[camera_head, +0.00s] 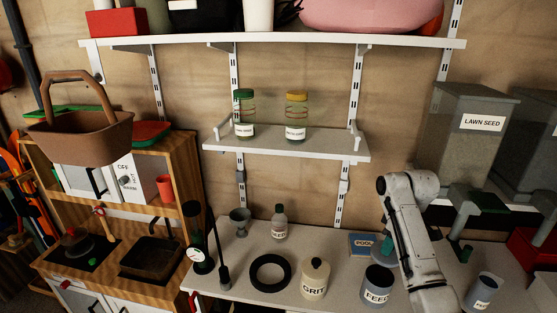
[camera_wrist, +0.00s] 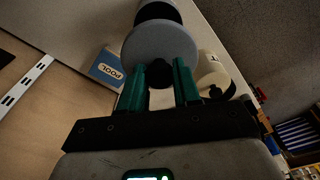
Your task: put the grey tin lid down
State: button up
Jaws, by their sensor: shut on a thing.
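The grey tin lid (camera_wrist: 160,44) is a round disc with a black knob (camera_wrist: 159,76). My gripper (camera_wrist: 160,82) has green fingers and is shut on the knob, holding the lid. In the head view the lid (camera_head: 384,256) shows partly beside my arm, close above and behind the grey FEED tin (camera_head: 376,288). The tin's top looks open and dark. In the wrist view a grey tin with a dark rim (camera_wrist: 158,12) shows just beyond the lid. I cannot tell whether the lid touches anything.
The blue POOL box (camera_head: 362,244) stands left of the lid. The cream GRIT jar (camera_head: 314,281), black ring (camera_head: 270,272) and small bottle (camera_head: 279,224) stand farther left on the bench. A grey container (camera_head: 482,290) is at right. Bare bench (camera_head: 330,254) shows between the jar and the box.

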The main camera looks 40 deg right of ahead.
jog(key=w+a+f, duration=0.3)
jog(key=a, duration=0.5)
jog(key=w+a+f, duration=0.2)
jog(key=a+f, duration=0.1)
jog(key=a, duration=0.4)
jog(key=w+a+f, duration=0.2)
jog(key=w+a, duration=0.1)
jog(key=a, duration=0.5)
jog(key=s+a+f, duration=0.2)
jog(key=a, duration=0.8)
jog(key=s+a+f+m, duration=0.1)
jog(key=a+f, duration=0.2)
jog(key=a, duration=0.7)
jog(key=shift+s+f, duration=0.3)
jog(key=shift+s, duration=0.1)
jog(key=shift+a, duration=0.1)
